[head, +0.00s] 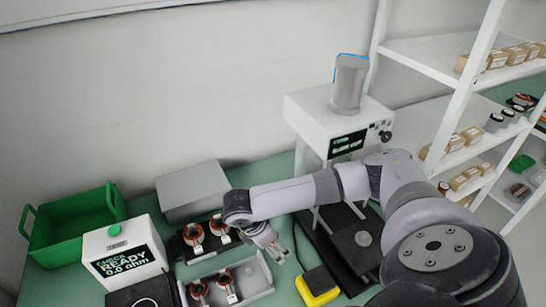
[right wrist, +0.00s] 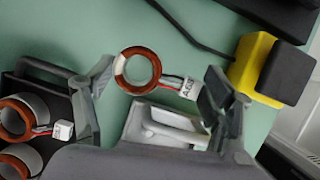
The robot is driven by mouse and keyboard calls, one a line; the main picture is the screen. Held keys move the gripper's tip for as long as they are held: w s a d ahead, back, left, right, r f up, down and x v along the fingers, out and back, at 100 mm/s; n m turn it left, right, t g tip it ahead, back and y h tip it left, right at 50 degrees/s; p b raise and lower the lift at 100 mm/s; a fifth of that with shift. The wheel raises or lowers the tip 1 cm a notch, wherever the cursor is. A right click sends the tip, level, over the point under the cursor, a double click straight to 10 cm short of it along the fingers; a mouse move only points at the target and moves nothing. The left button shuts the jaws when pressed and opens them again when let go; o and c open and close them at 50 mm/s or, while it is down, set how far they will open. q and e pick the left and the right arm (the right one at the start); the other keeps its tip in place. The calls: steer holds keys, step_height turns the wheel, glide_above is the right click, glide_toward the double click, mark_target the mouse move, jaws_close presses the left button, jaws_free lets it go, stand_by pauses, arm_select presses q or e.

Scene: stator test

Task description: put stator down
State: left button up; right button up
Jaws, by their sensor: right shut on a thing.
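My right gripper (head: 268,240) hangs above the bench, just right of the black tray. In the right wrist view its fingers (right wrist: 158,88) stand on either side of a stator (right wrist: 124,83), a copper-coloured ring with a white section, leads and a white label. I take it as shut on this stator, though finger contact is not clear. In the head view the held stator cannot be made out. Two stators (head: 193,234) sit in the black tray (head: 178,250), and two more (head: 198,290) in the grey tray (head: 262,288), whose right end looks free of stators. My left gripper is not in view.
A yellow and black block (head: 318,287) lies right of the grey tray. A white tester with a READY screen (head: 122,262) and a green crate (head: 72,226) stand left. A grey box (head: 192,190) is behind the trays. A white machine (head: 310,120) stands at the back.

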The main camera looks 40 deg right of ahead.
steer(key=shift+f, duration=2.15)
steer(key=o, duration=1.4)
steer(key=shift+f, duration=0.1)
steer(key=shift+c, duration=0.2)
